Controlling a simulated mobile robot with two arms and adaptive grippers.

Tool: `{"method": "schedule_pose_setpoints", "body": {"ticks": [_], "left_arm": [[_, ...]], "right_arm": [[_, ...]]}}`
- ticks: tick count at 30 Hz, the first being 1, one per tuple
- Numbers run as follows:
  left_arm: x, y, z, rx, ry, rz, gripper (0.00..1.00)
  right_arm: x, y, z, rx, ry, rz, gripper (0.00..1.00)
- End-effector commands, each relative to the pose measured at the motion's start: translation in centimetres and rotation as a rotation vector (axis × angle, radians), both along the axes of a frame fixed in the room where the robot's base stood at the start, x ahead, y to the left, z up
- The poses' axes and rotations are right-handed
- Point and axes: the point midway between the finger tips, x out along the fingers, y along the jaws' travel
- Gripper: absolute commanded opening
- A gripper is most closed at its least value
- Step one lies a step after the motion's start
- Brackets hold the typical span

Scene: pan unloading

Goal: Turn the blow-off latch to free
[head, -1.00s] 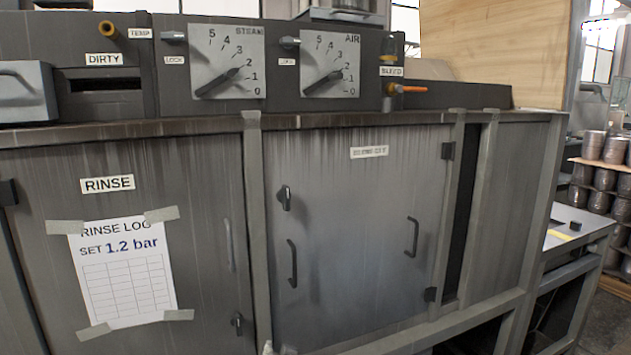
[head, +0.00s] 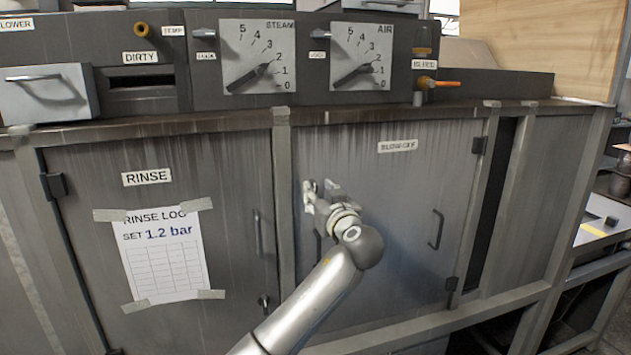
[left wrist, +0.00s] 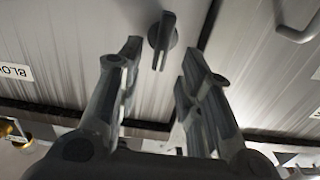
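The blow-off door (head: 405,195) is a grey metal panel under the blow-off label (head: 398,146). Its dark latch (left wrist: 163,38) shows in the left wrist view as a lever on a round base. In the head view my gripper and wrist cover the latch's place. My left gripper (head: 320,194) is at the door's upper left side. In the left wrist view the left gripper (left wrist: 162,58) is open, one finger on each side, with the latch a little beyond the gap between the tips. I see no clear contact. My right gripper is not in view.
The rinse door (head: 80,230) stands to the left with a taped rinse log (head: 160,255) and its own latch (head: 264,302). A bar handle (head: 437,230) is on the blow-off door's right. Steam (head: 257,60) and air (head: 361,57) dials sit above the ledge.

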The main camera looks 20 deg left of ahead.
Motion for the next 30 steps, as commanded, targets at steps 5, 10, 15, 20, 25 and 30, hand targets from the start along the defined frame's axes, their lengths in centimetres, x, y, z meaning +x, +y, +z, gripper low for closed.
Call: {"method": "schedule_pose_setpoints", "body": {"ticks": [5,10,15,20,25,30], "left_arm": [[2.0,1.4,0.2,0.002,0.001,0.002,0.34],[3.0,2.0,0.1,0.0,0.001,0.0,0.34],[3.2,2.2,0.0,0.001,0.001,-0.001,0.34],[3.2,2.2,-0.1,0.0,0.0,-0.001,0.34],[3.2,2.2,-0.1,0.0,0.0,-0.001,0.17],[3.2,2.2,-0.1,-0.001,0.001,-0.001,0.0]], "right_arm": [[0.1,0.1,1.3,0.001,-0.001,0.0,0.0],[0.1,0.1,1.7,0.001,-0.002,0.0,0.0],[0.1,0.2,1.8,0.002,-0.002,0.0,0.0],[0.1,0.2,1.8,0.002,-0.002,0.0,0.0],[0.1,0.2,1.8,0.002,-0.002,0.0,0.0],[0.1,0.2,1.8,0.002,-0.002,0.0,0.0]]}}
